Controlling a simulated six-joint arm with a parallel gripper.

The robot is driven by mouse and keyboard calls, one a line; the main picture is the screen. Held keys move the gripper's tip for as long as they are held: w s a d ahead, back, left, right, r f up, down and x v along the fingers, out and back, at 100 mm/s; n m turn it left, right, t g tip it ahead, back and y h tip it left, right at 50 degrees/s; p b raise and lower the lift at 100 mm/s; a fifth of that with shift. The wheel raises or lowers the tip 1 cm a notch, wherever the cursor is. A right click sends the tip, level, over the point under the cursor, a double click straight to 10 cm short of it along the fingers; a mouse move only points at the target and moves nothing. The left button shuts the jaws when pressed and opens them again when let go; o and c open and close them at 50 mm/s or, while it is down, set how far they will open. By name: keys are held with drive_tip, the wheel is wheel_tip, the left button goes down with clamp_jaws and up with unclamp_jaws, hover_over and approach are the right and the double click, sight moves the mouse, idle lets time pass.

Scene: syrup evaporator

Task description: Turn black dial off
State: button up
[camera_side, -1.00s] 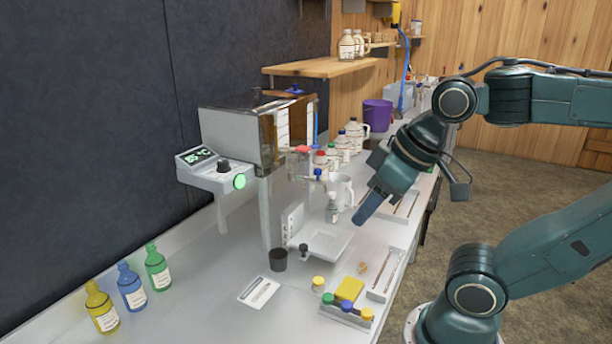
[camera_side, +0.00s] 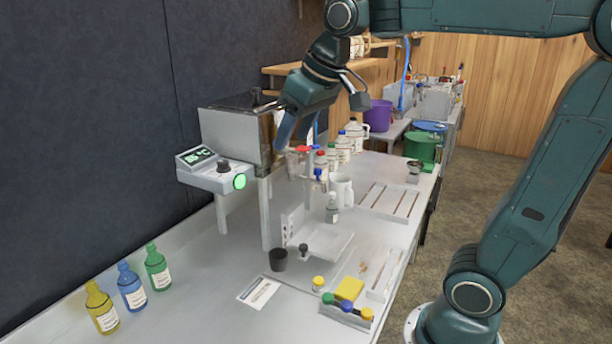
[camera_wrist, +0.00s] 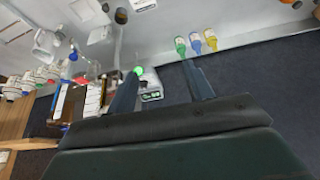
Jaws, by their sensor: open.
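The black dial (camera_side: 223,165) stands on top of the white control box (camera_side: 212,180) at the front of the evaporator. The box has a lit green display (camera_side: 197,156) and a glowing green button (camera_side: 239,181). My gripper (camera_side: 284,147) is open and empty, pointing down at the evaporator's right side, to the right of the dial and apart from it. In the wrist view, my gripper (camera_wrist: 160,85) has its fingers spread, with the control box (camera_wrist: 151,92) between them and the green button (camera_wrist: 139,70) near the left finger. The dial is not clear there.
The metal evaporator tank (camera_side: 230,135) stands just left of my gripper. Several coloured bottles (camera_side: 130,287) stand at the front left. The counter between them and the box is clear.

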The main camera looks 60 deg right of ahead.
drive_tip(key=w+d+r, duration=0.1)
drive_tip(key=w+d, duration=0.4)
drive_tip(key=w, duration=0.8)
approach(224, 162)
drive_tip(key=w+v, duration=0.1)
drive_tip(key=v, duration=0.4)
drive_tip(key=shift+s+a+r+m+g, duration=0.1)
drive_tip(key=shift+a+r+m+g, duration=0.15)
drive_tip(key=shift+r+m+g, duration=0.2)
drive_tip(key=shift+f, duration=0.15)
drive_tip(key=x, duration=1.3)
drive_tip(key=shift+w+d+f, duration=0.2)
drive_tip(key=shift+w, duration=0.05)
drive_tip(key=c, duration=1)
